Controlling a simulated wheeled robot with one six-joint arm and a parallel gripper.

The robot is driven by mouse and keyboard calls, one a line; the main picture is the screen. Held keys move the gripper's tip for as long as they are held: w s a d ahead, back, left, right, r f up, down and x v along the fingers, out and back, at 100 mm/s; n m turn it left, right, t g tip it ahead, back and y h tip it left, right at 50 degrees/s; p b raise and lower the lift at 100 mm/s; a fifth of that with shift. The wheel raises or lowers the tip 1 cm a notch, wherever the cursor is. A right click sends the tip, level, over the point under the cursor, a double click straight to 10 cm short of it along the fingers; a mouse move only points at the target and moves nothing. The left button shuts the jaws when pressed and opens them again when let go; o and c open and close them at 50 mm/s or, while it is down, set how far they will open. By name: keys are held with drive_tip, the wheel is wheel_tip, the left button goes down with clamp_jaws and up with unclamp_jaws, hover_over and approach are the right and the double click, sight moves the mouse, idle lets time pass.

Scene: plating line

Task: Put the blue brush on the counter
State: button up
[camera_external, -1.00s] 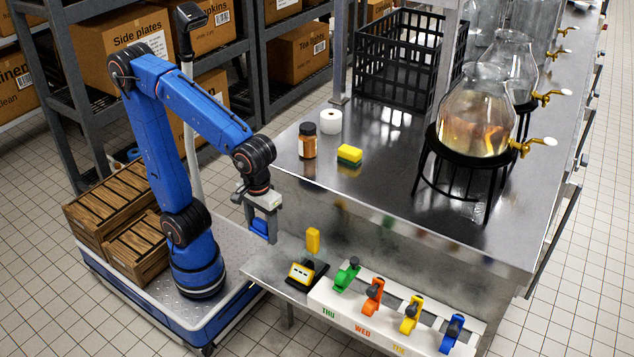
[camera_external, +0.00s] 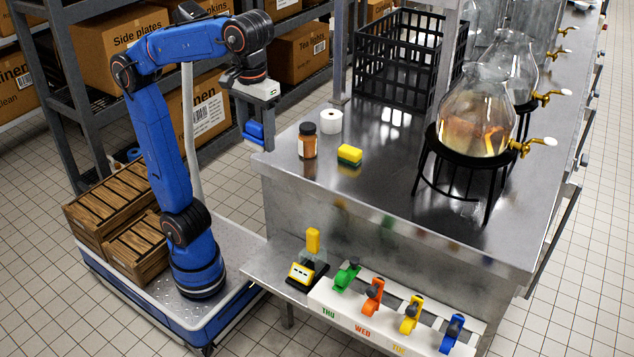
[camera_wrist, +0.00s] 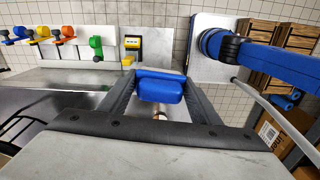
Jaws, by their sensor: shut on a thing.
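My gripper (camera_external: 255,134) is shut on the blue brush (camera_external: 254,130), which hangs between its fingers. The gripper is raised beside the left edge of the steel counter (camera_external: 390,180), at about the height of the countertop or a little above it. In the wrist view the blue brush (camera_wrist: 160,87) sits between the two dark fingers, with part of its handle hidden. The countertop's near left corner is bare.
A brown jar (camera_external: 307,142), a white roll (camera_external: 331,122) and a yellow-green sponge (camera_external: 349,155) stand on the counter's left part. A black crate (camera_external: 395,85) and glass dispensers (camera_external: 475,125) stand farther along. The front middle of the counter is clear.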

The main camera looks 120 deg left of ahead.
drive_tip(key=w+a+r, duration=0.2)
drive_tip(key=w+a, duration=0.6)
drive_tip(key=w, duration=0.1)
drive_tip(key=n, duration=0.1)
hover_over(394, 147)
wheel_tip(394, 147, down, 3)
drive_tip(key=shift+w+f, duration=0.1)
drive_tip(key=shift+f, duration=7.25)
drive_tip(key=shift+f, duration=0.15)
drive_tip(key=o, duration=1.1)
drive_tip(key=shift+c, duration=0.2)
